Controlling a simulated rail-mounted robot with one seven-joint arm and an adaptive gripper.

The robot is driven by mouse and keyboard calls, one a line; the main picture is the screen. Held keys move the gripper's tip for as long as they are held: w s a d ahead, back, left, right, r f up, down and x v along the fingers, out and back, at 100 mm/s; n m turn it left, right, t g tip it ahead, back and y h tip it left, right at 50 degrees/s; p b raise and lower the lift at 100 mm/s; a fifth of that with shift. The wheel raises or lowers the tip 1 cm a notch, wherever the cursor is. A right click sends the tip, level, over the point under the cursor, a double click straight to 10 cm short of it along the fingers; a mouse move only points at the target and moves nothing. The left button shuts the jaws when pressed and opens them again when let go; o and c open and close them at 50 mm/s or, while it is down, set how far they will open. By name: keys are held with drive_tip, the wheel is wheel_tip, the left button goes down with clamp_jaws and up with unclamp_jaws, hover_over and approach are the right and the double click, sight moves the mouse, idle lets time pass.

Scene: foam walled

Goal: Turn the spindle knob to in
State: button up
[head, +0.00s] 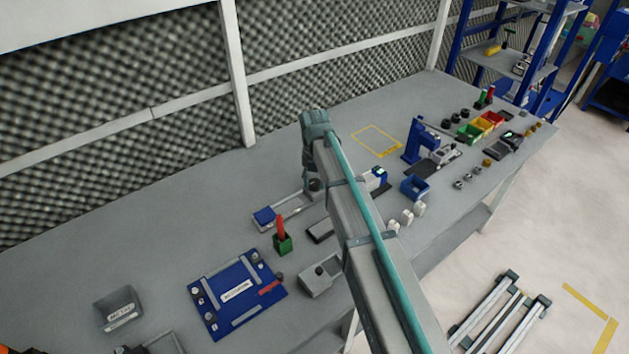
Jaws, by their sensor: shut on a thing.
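A low grey fixture with a blue block (264,216) at its left end lies on the bench, left of my arm. My gripper (315,187) points down at the right end of this fixture and shows as a small dark shape beside my arm. It is shut on the spindle knob there. The knob itself is hidden by the gripper and arm, so its setting cannot be read. The fingertips are too small to make out.
A green holder with a red-handled item (282,240), a grey box with a black knob (320,272) and a blue board (237,293) stand nearby. A blue press (420,140), blue bin (414,187) and white bottles (407,217) are right of my arm.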

sight(314, 181)
drive_tip(key=o, duration=1.1)
drive_tip(key=shift+o, duration=0.2)
drive_tip(key=shift+r, duration=0.1)
wheel_tip(314, 181, up, 12)
